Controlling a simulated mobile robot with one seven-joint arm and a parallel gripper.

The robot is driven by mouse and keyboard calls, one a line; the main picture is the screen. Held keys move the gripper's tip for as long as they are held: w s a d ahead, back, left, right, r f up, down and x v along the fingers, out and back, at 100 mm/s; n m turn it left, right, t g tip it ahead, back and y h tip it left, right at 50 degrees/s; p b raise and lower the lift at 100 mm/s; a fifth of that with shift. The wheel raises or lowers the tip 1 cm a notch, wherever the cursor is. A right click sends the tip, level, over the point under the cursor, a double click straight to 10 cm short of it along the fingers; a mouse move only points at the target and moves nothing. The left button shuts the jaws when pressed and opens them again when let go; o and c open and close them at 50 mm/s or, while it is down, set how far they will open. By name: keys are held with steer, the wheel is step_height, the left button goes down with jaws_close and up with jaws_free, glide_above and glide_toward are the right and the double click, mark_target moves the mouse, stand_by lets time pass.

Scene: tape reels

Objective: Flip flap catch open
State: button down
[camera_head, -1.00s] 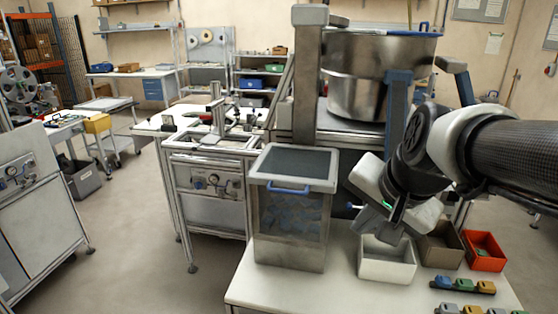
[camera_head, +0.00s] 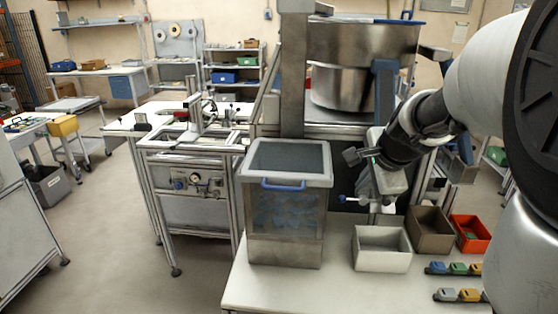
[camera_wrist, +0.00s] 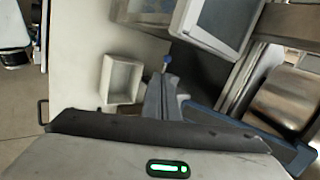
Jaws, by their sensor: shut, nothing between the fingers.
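A small lever with a blue knob (camera_head: 343,198), which looks like the flap catch, sticks out to the left beside my gripper, above the white bin. The blue knob (camera_wrist: 167,60) also shows just beyond the fingertips in the wrist view. My gripper (camera_head: 366,204) points down at the lever and is shut and empty; its dark fingers (camera_wrist: 162,88) show in the wrist view. The fingers hide the rest of the lever, and I cannot tell whether they touch it. I cannot make out the flap itself.
A clear-fronted hopper box (camera_head: 284,222) with a blue handle stands left of the gripper. A white bin (camera_head: 381,262), a brown bin (camera_head: 432,241) and a red bin (camera_head: 470,236) stand below and right. A steel bowl (camera_head: 355,88) is behind.

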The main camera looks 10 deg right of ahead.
steer(key=b, duration=0.2)
glide_toward(344, 200)
step_height(344, 200, down, 3)
steer(key=shift+w+d+f, duration=0.1)
steer(key=shift+w+f, duration=0.25)
steer(key=shift+w, duration=0.3)
steer(key=shift+w+a+f, duration=0.1)
steer(key=shift+w+f, duration=0.2)
steer(key=shift+w, duration=0.3)
steer(key=shift+w+d+f, duration=0.1)
steer(key=shift+w+f, duration=0.25)
steer(key=shift+w, duration=0.3)
